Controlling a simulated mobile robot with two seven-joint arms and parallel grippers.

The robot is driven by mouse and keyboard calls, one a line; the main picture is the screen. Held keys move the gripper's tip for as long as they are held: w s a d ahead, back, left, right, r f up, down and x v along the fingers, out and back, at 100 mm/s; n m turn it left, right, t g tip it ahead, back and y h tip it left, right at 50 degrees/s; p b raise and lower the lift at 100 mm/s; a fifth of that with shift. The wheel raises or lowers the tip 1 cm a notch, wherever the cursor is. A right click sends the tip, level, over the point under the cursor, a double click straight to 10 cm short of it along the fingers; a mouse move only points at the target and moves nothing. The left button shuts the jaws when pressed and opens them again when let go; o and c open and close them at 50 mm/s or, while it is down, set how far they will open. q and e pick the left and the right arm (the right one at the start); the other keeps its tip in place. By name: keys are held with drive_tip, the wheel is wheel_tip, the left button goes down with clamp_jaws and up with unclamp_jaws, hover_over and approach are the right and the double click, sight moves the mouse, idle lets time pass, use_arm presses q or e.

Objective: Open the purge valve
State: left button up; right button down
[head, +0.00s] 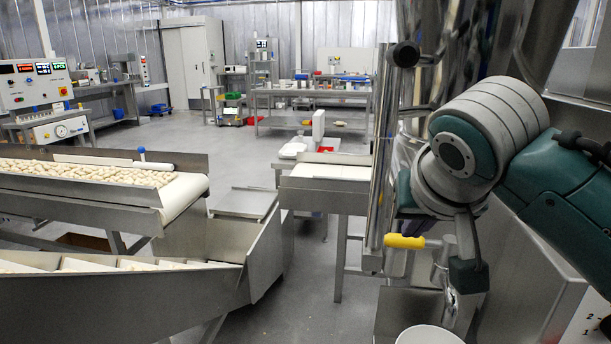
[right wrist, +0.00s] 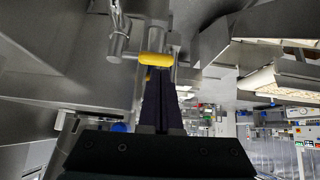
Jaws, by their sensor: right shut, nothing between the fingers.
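The purge valve's yellow lever (head: 404,241) sticks out sideways at the lower part of the shiny steel machine. It also shows in the right wrist view, where the yellow lever (right wrist: 156,59) lies across the view just beyond my fingertips. My right gripper (right wrist: 160,76) is shut and empty, its dark fingers pointing at the lever; I cannot tell whether they touch it. In the head view my right gripper (head: 468,272) hangs below the teal wrist, just right of the lever, partly hidden by the wrist. My left gripper is out of view.
A white bucket (head: 431,335) stands below the valve, at the bottom edge. The tall steel cylinder (head: 421,75) stands close to my right wrist. A conveyor with filled pasta (head: 85,172) lies at left. Open grey floor (head: 318,262) shows in the middle.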

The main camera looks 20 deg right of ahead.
sight(420, 249)
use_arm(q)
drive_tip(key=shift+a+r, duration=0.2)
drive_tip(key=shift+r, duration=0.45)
use_arm(e)
drive_tip(key=shift+w+d+r+m+h, duration=0.15)
drive_tip(key=shift+w+r, duration=0.2)
drive_tip(key=shift+r, duration=0.3)
drive_tip(key=shift+w+d+r+m+h, duration=0.15)
drive_tip(key=shift+w+r, duration=0.15)
drive_tip(key=shift+r, duration=0.3)
use_arm(q)
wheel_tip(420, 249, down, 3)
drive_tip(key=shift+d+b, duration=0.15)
drive_tip(key=shift+b, duration=1.1)
use_arm(e)
drive_tip(key=x, duration=1)
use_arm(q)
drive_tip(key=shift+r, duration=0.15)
use_arm(e)
drive_tip(key=shift+a, duration=0.1)
